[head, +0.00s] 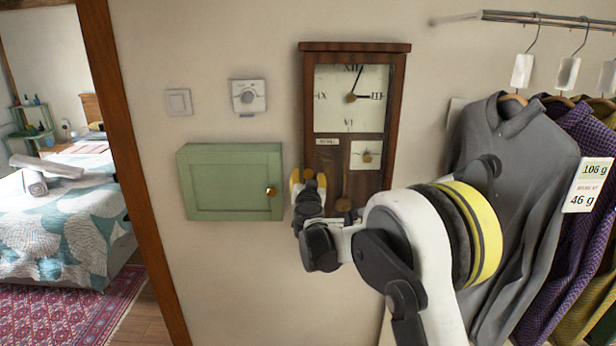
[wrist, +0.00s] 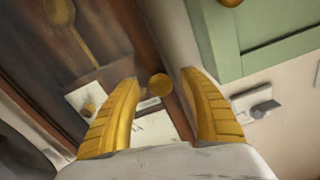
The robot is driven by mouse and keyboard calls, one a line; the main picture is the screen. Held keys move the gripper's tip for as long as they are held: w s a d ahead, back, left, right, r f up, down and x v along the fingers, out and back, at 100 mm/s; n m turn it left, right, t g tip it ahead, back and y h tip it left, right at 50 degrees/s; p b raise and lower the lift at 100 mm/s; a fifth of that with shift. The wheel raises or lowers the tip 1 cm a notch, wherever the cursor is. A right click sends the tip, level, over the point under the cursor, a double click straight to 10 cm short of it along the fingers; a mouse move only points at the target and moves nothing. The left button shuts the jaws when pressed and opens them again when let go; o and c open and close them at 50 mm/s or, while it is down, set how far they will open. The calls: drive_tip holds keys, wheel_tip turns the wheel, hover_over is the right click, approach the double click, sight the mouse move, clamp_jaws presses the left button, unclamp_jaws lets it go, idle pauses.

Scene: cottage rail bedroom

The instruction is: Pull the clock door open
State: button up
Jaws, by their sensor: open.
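The clock (head: 397,105) is a dark wooden wall case with a white dial, a smaller dial below it and a brass pendulum bob (head: 343,204). Its front looks shut. My gripper (head: 308,179) is at the clock's lower left edge with its yellow fingers apart. In the wrist view, a round brass knob (wrist: 160,84) on the clock's edge shows between the two open fingertips, with a gap on each side. In the head view the fingers mostly cover this knob. The clock's wood (wrist: 110,35) fills the wrist view's upper left.
A green wall cabinet (head: 232,183) with a brass knob (head: 271,191) hangs close to the left of my gripper. A thermostat (head: 248,96) and a switch (head: 178,102) are above it. Clothes (head: 515,150) hang from a rail at right. A doorway opens at far left.

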drive_tip(key=shift+w, duration=0.5)
drive_tip(key=shift+c, duration=0.6)
clamp_jaws()
drive_tip(key=s+d+n+g+y+b, duration=0.1)
drive_tip(key=s+d+n+y, duration=0.2)
drive_tip(key=s+y, duration=0.3)
drive_tip(key=s+d+n+g+y+b, duration=0.1)
drive_tip(key=s+d+n+y+b, duration=0.15)
drive_tip(key=s, duration=0.65)
drive_tip(key=s+d+n+g+y, duration=0.8)
drive_tip(key=s+d, duration=0.2)
drive_tip(key=d, duration=0.2)
drive_tip(key=shift+d+y+b, duration=0.25)
drive_tip(key=shift+y+b, duration=0.05)
drive_tip(key=shift+y, duration=0.05)
drive_tip(key=shift+o, duration=0.6)
unclamp_jaws()
